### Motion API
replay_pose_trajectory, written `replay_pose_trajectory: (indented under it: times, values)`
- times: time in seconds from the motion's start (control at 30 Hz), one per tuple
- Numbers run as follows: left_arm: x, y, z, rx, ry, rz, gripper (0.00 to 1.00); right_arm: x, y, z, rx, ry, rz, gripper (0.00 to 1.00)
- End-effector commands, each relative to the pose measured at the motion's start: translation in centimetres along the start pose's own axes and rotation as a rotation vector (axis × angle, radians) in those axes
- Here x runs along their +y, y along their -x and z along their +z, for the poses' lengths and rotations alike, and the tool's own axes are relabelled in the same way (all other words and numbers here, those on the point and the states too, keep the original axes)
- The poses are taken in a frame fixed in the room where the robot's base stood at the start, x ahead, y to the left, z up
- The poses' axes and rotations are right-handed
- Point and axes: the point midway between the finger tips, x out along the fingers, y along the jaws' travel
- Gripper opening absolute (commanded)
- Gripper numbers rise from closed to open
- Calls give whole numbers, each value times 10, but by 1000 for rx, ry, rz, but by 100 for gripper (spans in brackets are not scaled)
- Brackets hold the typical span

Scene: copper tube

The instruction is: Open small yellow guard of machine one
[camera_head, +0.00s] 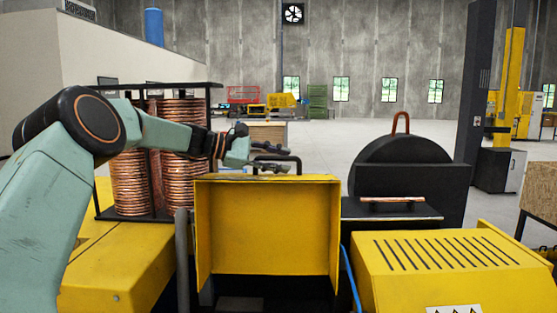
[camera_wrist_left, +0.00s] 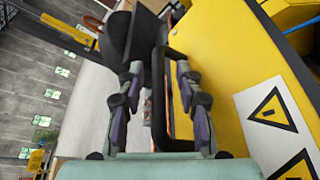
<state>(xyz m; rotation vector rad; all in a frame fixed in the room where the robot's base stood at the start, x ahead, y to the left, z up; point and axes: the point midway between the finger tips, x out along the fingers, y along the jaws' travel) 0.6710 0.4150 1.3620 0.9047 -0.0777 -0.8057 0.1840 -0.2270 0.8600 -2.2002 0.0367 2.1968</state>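The small yellow guard (camera_head: 265,232) stands upright in the middle of the head view. Its hollow inner side with short side walls faces me. In the left wrist view its yellow outer face (camera_wrist_left: 225,55) carries warning triangles and a black bar handle (camera_wrist_left: 158,110). My left gripper (camera_head: 275,160) is behind the guard's top edge, at the handle. In the wrist view its two fingers (camera_wrist_left: 158,88) are apart, one on each side of the handle bar, with gaps showing. My right gripper is not in view.
Copper coils (camera_head: 183,150) stand in a black rack at left. A yellow slotted cover (camera_head: 440,260) is at right, with a black machine housing (camera_head: 405,175) behind it. A blue hose (camera_head: 350,275) runs beside the guard. Open floor (camera_head: 330,140) lies beyond.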

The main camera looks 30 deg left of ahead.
Motion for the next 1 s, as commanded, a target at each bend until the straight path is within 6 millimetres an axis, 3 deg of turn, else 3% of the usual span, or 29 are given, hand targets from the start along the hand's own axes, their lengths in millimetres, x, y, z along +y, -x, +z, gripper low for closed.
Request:
replay_pose_trajectory:
  times: [0.07, 0.47, 1.0]
  values:
    - [0, 0, 0, 0, 0, 0, 34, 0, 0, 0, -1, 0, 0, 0]
    - [0, 0, -1, 1, 1, 0, 0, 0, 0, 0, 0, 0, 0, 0]
    - [4, 2, 2, -2, -2, 8, 0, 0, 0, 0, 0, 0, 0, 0]
